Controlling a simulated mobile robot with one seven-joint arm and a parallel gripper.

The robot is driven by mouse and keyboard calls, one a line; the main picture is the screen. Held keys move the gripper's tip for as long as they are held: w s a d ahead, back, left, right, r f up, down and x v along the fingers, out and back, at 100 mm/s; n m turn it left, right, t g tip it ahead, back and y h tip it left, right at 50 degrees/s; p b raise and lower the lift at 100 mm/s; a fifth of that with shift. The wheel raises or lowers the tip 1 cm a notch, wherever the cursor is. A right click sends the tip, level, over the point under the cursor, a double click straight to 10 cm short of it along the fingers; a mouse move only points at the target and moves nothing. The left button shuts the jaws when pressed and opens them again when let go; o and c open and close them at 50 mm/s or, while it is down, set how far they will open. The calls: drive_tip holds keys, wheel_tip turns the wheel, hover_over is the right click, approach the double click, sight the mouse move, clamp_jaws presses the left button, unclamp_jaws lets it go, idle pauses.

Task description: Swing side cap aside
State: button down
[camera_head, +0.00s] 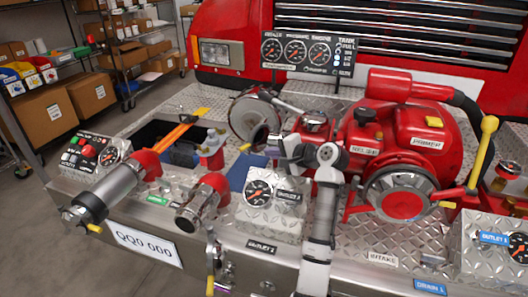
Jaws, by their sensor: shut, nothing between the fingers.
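A round silver cap (252,113) with a dark rim stands at the left side of the red pump (418,140). My gripper (262,138) is at the lower right edge of this cap, with its wrist to the right. It is shut and empty. The fingertips are small and dark here, so I cannot tell whether they touch the cap. My pale arm rises from the bottom edge and hides part of the pump's left side. A second round cap (402,193), red with a silver ring, faces forward on the pump.
Two silver outlet pipes (112,185) (200,206) with red collars stick out at the left. Gauge boxes (272,205) (500,250) stand near the front edge. A gauge panel (309,54) stands behind. A yellow-handled lever (485,150) rises at the right.

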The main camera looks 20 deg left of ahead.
drive_tip(key=p+x, duration=0.2)
drive_tip(key=x, duration=0.7)
